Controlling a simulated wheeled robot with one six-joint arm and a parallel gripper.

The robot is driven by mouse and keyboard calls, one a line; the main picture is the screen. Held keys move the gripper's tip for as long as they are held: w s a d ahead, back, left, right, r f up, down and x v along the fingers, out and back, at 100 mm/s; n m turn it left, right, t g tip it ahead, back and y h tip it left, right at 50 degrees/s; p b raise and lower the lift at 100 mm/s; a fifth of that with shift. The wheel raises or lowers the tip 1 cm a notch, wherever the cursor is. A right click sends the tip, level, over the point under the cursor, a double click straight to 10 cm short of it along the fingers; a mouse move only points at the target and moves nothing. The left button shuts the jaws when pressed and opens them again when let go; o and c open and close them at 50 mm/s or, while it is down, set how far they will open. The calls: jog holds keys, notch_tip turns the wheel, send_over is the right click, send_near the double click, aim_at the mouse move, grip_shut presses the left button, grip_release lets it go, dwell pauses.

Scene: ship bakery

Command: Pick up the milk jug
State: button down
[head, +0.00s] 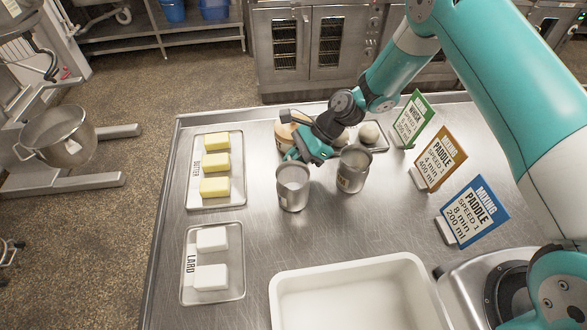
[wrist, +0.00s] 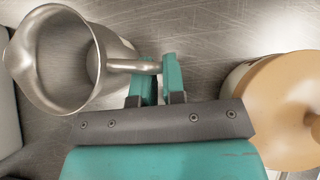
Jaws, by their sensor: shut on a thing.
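Two metal jugs stand near the middle of the steel table in the head view. The nearer left jug (head: 292,190) has my gripper (head: 297,155) just behind it. In the wrist view, my gripper (wrist: 157,78) is shut on the handle of a metal jug (wrist: 62,58), which appears to be this left one. Its body sits left of the fingers, with its open mouth and spout showing. The other jug (head: 353,171) stands to the right, with a pale label on its side. I cannot read which jug holds milk, nor tell whether the held jug is clear of the table.
A tan-lidded pot (head: 286,134) stands close behind my gripper; it also shows in the wrist view (wrist: 285,110). A butter tray (head: 236,192) and lard tray (head: 236,290) lie left, a white tub (head: 405,266) in front. Sign cards (head: 440,158) stand right.

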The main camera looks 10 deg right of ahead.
jog(key=shift+r, duration=0.1)
notch_tip(320, 180, up, 20)
jog(key=b, duration=0.3)
jog(key=shift+f+b, duration=0.2)
jog(key=shift+b, duration=0.2)
dwell(0.4)
dwell(1.1)
